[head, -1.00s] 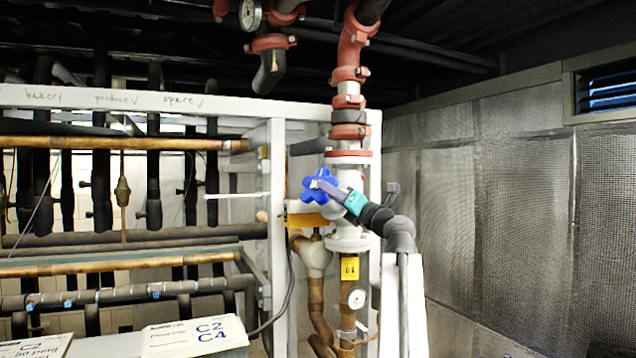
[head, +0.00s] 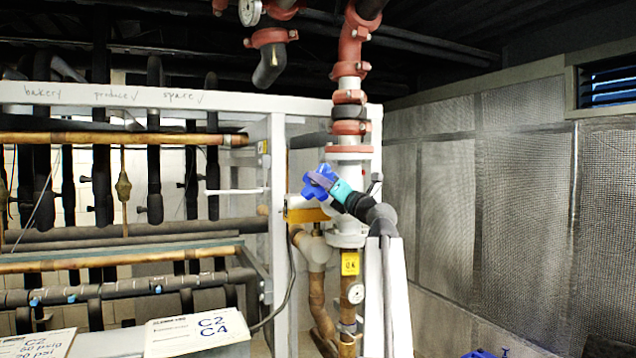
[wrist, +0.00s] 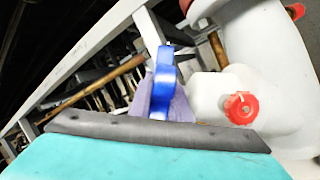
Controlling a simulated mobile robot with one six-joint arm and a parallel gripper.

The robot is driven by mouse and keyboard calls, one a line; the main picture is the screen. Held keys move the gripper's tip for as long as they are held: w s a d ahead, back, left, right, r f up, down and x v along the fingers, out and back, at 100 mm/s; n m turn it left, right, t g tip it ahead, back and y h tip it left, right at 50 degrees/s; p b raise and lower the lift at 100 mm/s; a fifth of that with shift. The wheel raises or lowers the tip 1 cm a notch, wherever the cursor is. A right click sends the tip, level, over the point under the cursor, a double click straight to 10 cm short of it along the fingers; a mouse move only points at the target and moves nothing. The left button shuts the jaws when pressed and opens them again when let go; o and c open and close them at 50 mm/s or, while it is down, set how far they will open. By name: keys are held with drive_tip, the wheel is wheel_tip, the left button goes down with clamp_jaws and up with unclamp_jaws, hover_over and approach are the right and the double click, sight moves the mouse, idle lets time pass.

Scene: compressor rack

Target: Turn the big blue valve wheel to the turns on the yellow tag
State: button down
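The blue valve wheel (head: 314,187) is on the white valve body of the upright pipe in the head view. It also shows nearly edge-on in the wrist view (wrist: 161,78). My gripper (head: 330,176), with a teal band behind its fingers, reaches it from the lower right. In the wrist view its grey-purple fingers (wrist: 161,105) lie on both sides of the blue rim and appear closed on it. The yellow tag (head: 350,263) hangs on the pipe below the valve. Its dark marking is too small to read surely.
A white frame (head: 278,220) with copper and black pipes stands left. A gauge (head: 355,293) sits below the tag. A red knob (wrist: 241,107) on a white fitting is close right of the wheel in the wrist view. A mesh wall (head: 520,200) is at right, with open space before it.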

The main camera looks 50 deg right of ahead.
drive_tip(key=shift+a, duration=0.15)
drive_tip(key=shift+d, duration=0.2)
drive_tip(key=shift+r, duration=0.1)
drive_tip(key=shift+r+p, duration=0.15)
drive_tip(key=shift+p, duration=0.5)
drive_tip(key=shift+r+n+g+y+p, duration=0.1)
drive_tip(key=shift+n+g+y+p, duration=0.5)
drive_tip(key=shift+p, duration=0.45)
drive_tip(key=shift+y+p, duration=0.3)
drive_tip(key=shift+p, duration=0.05)
drive_tip(key=shift+w+d+n+g+y+p, duration=0.1)
drive_tip(key=shift+n+g+y+p, duration=0.6)
drive_tip(key=shift+g+y+p, duration=0.4)
drive_tip(key=shift+w+n+g+y, duration=0.2)
drive_tip(key=shift+n+g+y, duration=0.8)
drive_tip(key=shift+g, duration=0.6)
drive_tip(key=shift+n+g+y, duration=0.3)
drive_tip(key=shift+g+y, duration=0.2)
drive_tip(key=shift+g, duration=0.4)
